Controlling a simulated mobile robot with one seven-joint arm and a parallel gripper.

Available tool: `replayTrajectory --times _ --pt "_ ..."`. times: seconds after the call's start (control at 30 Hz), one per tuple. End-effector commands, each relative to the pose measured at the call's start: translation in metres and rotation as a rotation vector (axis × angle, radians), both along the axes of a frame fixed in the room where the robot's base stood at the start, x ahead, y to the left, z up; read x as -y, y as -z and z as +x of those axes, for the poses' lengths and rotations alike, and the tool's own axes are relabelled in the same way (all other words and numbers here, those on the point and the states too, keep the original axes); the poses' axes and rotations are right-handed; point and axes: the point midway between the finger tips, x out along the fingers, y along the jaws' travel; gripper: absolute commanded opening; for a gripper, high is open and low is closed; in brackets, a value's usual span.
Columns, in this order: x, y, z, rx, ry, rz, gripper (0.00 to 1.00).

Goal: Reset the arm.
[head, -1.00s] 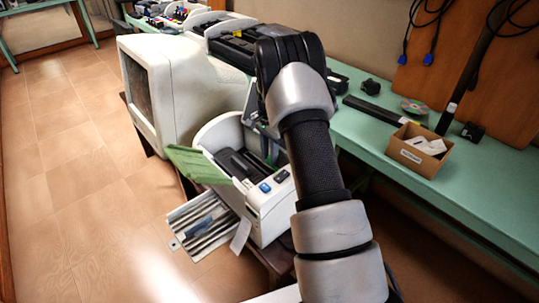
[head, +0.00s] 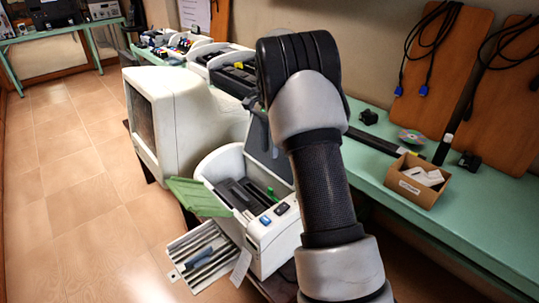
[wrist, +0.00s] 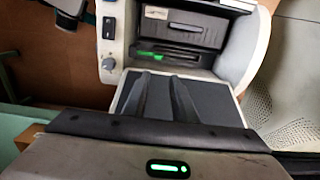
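My arm (head: 322,185) rises from the lower right of the head view, its bent upper end in front of the bench and above the open printer. My gripper's body (wrist: 160,155) fills the bottom of the wrist view, with a green light on it. I cannot make out its fingers for certain, and they are hidden in the head view. The white printer (head: 275,240) is open beneath the arm, and its front buttons and inside also show in the wrist view (wrist: 108,45). I see nothing clearly held.
A bulky white monitor (head: 185,125) stands left of the printer. A green flap (head: 198,197) and a ribbed tray (head: 205,258) stick out from the printer. A cardboard box (head: 415,185) sits on the green bench (head: 465,225) at right. The tiled floor (head: 75,200) at left is clear.

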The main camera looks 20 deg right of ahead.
Motion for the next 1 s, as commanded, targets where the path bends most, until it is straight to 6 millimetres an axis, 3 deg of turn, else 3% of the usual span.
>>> replayTrajectory --times 0.57,0.67,0.77,1.0 --pt "-0.001 -0.009 -0.002 0.007 -0.009 0.001 0.25" --pt "-0.006 -0.029 -0.01 0.029 -0.047 0.003 0.25" --pt "-0.015 -0.061 -0.029 0.066 -0.122 0.004 0.25" --pt "-0.045 -0.135 -0.1 0.174 -0.37 -0.013 0.25"
